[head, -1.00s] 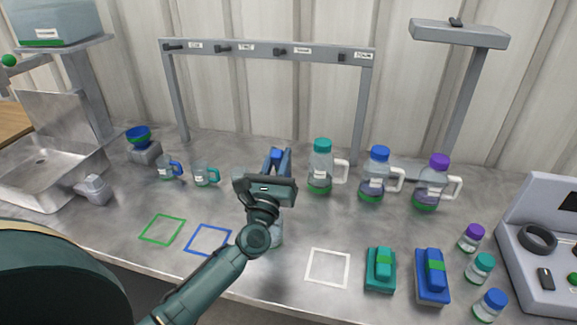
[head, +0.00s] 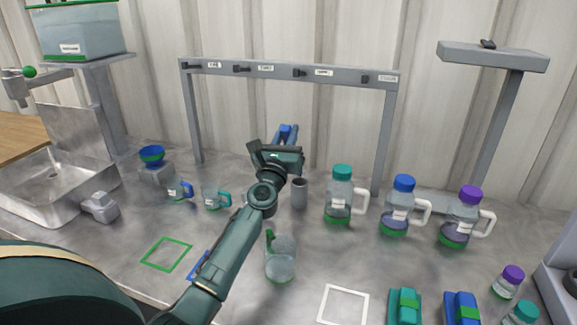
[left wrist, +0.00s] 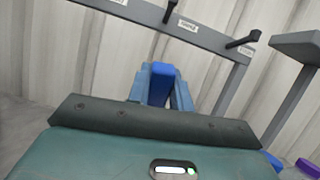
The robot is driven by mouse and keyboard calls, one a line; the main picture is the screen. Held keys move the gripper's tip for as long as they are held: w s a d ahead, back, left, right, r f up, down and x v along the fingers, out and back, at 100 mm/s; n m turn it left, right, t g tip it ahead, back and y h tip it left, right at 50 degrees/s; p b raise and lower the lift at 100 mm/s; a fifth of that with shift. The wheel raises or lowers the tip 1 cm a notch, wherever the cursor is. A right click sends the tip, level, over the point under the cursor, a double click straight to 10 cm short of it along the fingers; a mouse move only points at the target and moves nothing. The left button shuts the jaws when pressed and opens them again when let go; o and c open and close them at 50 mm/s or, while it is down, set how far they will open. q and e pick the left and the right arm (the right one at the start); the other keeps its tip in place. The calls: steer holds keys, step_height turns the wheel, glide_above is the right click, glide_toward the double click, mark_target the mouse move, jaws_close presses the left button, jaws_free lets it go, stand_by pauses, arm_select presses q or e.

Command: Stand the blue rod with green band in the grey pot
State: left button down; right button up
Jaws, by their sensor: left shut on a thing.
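My left gripper (head: 287,132) is shut on a blue thing, which looks like the blue rod (head: 286,128). In the left wrist view the rod's blue end (left wrist: 160,84) shows between the two fingers (left wrist: 161,94). No green band shows on it; the rest of the rod is hidden by the gripper. The grey pot (head: 300,194), a small upright cylinder, stands on the worktop just below and right of the gripper in the head view. The gripper appears raised above the worktop. I cannot tell the rod's tilt. My right gripper is not in view.
A clear vessel with a green part (head: 281,262) stands in front of the pot. Jugs with teal (head: 340,205), blue (head: 402,210) and purple (head: 464,220) lids stand to the right. A grey hook rack (head: 290,72) spans behind. Small mugs (head: 213,198) stand left.

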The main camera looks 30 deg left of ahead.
arm_select(q)
step_height(320, 180, down, 4)
steer(key=shift+r+b, duration=0.2)
steer(key=shift+b, duration=0.9)
steer(key=shift+f+b, duration=0.65)
steer(key=shift+f, duration=0.1)
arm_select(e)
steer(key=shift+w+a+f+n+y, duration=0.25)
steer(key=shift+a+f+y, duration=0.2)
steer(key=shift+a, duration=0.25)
arm_select(q)
steer(key=c, duration=1.3)
jaws_free()
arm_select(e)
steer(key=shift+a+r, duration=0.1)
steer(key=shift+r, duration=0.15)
arm_select(q)
steer(key=shift+o, duration=0.2)
steer(key=r+v, duration=0.1)
steer(key=v, duration=1)
steer(key=shift+s+f, duration=0.15)
steer(key=shift+s, duration=0.35)
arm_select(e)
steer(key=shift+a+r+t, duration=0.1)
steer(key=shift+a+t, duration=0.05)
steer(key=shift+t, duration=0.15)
